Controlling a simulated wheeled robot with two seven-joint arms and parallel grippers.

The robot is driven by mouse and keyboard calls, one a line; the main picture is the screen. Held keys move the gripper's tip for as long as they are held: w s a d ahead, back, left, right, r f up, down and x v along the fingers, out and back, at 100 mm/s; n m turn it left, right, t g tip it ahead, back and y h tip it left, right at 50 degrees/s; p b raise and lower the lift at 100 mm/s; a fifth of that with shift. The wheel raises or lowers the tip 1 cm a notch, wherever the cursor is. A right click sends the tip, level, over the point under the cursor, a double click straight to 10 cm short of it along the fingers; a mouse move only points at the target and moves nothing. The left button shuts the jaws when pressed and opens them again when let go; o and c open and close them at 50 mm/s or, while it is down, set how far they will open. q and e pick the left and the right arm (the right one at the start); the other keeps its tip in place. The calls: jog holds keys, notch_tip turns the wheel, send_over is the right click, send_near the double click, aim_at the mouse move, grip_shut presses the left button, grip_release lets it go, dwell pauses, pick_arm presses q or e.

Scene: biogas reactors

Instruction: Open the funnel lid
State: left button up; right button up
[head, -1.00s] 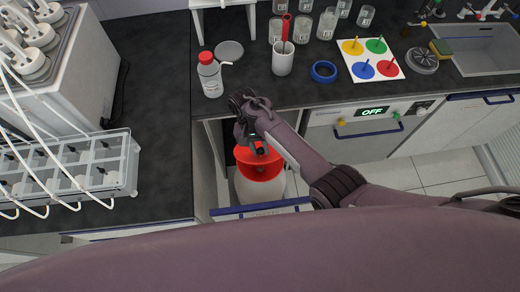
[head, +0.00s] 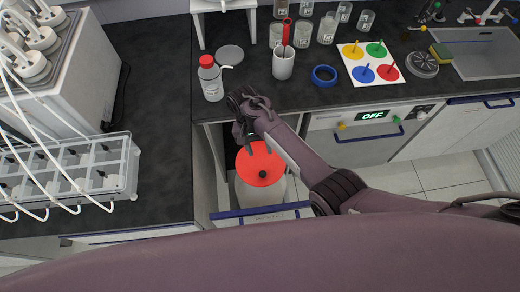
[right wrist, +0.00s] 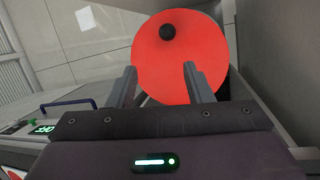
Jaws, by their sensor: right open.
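The funnel lid (head: 252,160) is a bright red disc with a black knob (head: 262,174) near its front edge. It covers the top of a pale container (head: 262,196) in the open space below the counter; no funnel mouth shows. In the right wrist view the lid (right wrist: 165,70) shows almost whole, with the knob at its far side. My right gripper (head: 260,146) is at the lid's back edge. Its two fingers (right wrist: 160,83) are spread and empty, overlapping the near part of the lid; I cannot tell whether they touch it. My left gripper is not in view.
A red-capped bottle (head: 210,82) stands on the counter edge just above the opening. A blue-edged drawer front (head: 262,212) lies in front of the container. A white appliance (head: 360,135) with a lit OFF display is to the right.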

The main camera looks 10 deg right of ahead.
jog(key=b+v, duration=0.1)
jog(key=v, duration=0.5)
dwell(0.5)
